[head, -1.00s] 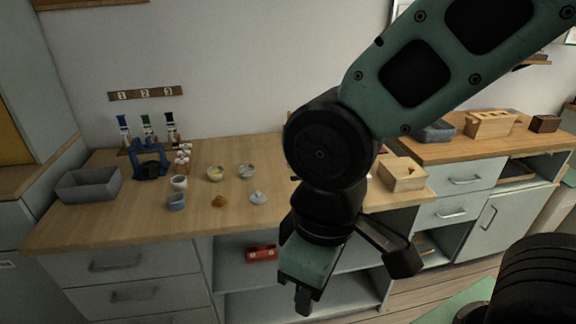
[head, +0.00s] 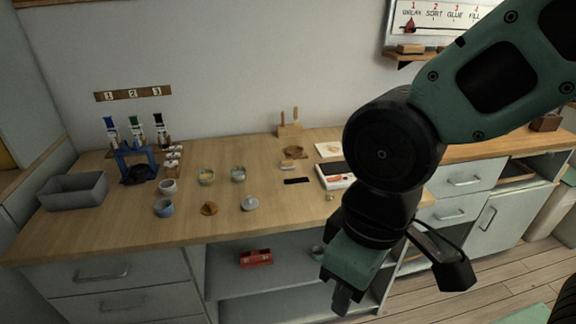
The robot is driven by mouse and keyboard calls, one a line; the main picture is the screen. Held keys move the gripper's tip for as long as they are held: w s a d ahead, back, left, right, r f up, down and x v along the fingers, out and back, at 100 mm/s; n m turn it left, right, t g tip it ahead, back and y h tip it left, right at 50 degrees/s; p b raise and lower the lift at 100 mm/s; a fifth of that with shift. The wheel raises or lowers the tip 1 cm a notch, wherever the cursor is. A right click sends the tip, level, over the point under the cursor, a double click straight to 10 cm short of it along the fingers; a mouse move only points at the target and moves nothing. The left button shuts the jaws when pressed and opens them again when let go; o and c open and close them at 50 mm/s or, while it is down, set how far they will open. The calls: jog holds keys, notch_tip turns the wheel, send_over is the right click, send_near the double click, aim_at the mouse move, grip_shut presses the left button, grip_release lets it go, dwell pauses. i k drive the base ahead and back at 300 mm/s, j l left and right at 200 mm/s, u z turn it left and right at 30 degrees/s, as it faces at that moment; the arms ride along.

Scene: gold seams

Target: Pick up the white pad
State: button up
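A flat, pale, squarish piece (head: 329,149) lies at the back of the wooden bench, left of my arm. It may be the white pad, but it is too small to be sure. A white tray or box (head: 336,183) with something red and a dark strip lies in front of it, close to my arm. My gripper (head: 342,300) hangs pointing down in front of the bench's front edge, apart from these things. Its fingers are seen from a poor angle, so its opening is unclear. I see nothing held in it.
A small wooden stand (head: 289,130), a round brown piece (head: 294,152) and a black strip (head: 297,181) lie mid-bench. Small bowls (head: 206,177), a blue rack (head: 137,163) and a grey bin (head: 73,190) are left. A red box (head: 256,258) sits on the shelf below.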

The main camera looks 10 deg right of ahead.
aim_at(286, 164)
jog(key=i+j, duration=0.15)
jog(key=i, duration=1)
jog(key=l+z, duration=0.05)
